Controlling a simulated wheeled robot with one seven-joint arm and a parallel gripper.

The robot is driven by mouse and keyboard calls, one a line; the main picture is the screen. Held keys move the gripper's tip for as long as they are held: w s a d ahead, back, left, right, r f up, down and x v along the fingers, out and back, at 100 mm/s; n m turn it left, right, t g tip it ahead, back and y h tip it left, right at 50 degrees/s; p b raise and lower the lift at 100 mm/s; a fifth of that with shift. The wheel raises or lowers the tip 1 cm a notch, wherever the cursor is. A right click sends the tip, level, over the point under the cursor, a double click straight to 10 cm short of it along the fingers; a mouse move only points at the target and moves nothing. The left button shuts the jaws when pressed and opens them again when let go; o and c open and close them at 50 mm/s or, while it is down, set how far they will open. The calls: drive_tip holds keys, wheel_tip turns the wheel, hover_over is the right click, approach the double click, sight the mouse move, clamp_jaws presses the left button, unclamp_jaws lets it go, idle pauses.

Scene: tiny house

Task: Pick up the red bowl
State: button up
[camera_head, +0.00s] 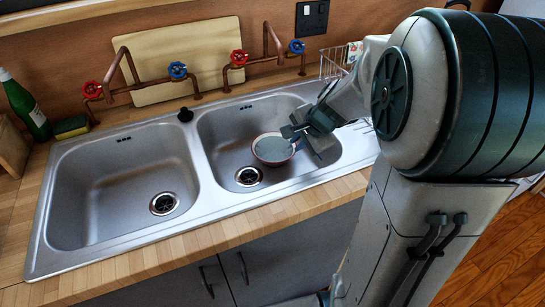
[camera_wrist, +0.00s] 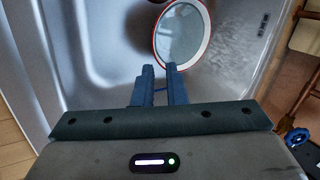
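The red bowl (camera_head: 272,149) is in the right basin of the sink, beside the drain. It has a red outer side, a pale rim and a grey inside. My gripper (camera_head: 291,133) is at the bowl's upper right edge in the head view. In the wrist view the bowl (camera_wrist: 183,38) is just beyond my two blue fingertips (camera_wrist: 160,68). The near rim is at the tips, with a narrow gap between the fingers. I cannot tell whether they grip the rim. The bowl's underside is hidden, so its contact with the basin is unclear.
The empty left basin (camera_head: 122,190) is beside the right one, with a divider between. Copper pipes with red and blue valves (camera_head: 177,70) stand behind the sink. A green bottle (camera_head: 26,106) and a sponge (camera_head: 71,127) are at left. A wire rack (camera_head: 333,64) stands behind my arm.

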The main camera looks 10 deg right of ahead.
sight(283, 162)
drive_tip(key=b+x, duration=0.1)
drive_tip(key=x, duration=0.4)
drive_tip(key=b+x, duration=0.2)
drive_tip(key=x, duration=0.3)
drive_tip(key=b+x, duration=0.1)
drive_tip(key=x, duration=0.5)
drive_tip(key=shift+s+d+f+b, duration=0.25)
drive_tip(key=shift+s+d+b, duration=0.05)
drive_tip(key=shift+s+b, duration=0.1)
clamp_jaws()
idle(0.7)
drive_tip(key=shift+r, duration=0.25)
drive_tip(key=shift+w+r+p, duration=0.1)
drive_tip(key=shift+r+p, duration=1.9)
drive_tip(key=shift+r, duration=2.75)
drive_tip(key=shift+r, duration=0.15)
